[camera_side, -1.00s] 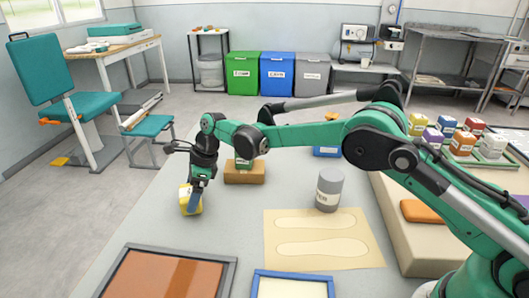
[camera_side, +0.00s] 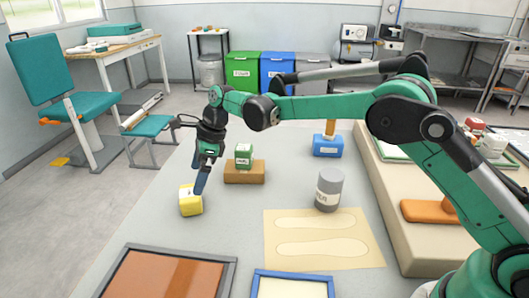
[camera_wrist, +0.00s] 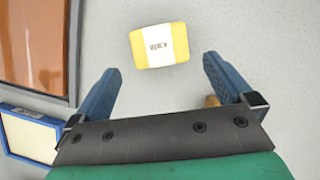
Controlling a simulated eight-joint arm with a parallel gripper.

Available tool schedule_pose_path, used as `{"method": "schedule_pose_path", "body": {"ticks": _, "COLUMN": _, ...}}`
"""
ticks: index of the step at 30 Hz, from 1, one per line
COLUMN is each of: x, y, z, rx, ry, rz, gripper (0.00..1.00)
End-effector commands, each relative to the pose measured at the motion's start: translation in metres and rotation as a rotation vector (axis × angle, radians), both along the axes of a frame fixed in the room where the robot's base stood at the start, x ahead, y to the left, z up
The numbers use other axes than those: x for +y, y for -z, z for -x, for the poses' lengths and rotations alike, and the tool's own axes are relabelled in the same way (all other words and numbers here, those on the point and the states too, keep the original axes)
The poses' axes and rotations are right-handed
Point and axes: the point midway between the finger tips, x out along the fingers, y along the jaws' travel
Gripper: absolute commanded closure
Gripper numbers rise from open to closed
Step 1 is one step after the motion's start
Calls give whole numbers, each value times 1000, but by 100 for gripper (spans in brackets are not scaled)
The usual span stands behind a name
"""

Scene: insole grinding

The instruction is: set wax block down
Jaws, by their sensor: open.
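The yellow wax block (camera_side: 190,200) with a white label lies on the grey table near its left side. It also shows in the wrist view (camera_wrist: 158,46), lying flat with its label up, beyond the fingertips. My gripper (camera_side: 200,186) is above and slightly to the right of the block, pointing down. In the wrist view the two blue fingers of my gripper (camera_wrist: 162,72) are spread wide with nothing between them. The block is apart from both fingers.
A brown block with a green block on it (camera_side: 243,165) stands right of my gripper. A grey cylinder (camera_side: 329,190), a sheet with insole outlines (camera_side: 277,232) and a dark-framed brown tray (camera_side: 120,262) are nearby. A blue-based object (camera_side: 327,147) stands farther back.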

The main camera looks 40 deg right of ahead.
Motion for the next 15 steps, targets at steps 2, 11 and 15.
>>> {"method": "schedule_pose_path", "body": {"ticks": 2, "x": -7, "y": -18, "z": 3, "rx": -1, "ry": 1, "rz": 0, "gripper": 0}}
{"method": "schedule_pose_path", "body": {"ticks": 11, "x": -22, "y": -58, "z": 9, "rx": -2, "ry": -2, "rz": 1, "gripper": 0}}
{"method": "schedule_pose_path", "body": {"ticks": 15, "x": -30, "y": -72, "z": 17, "rx": -55, "ry": -78, "rz": 29, "gripper": 0}}
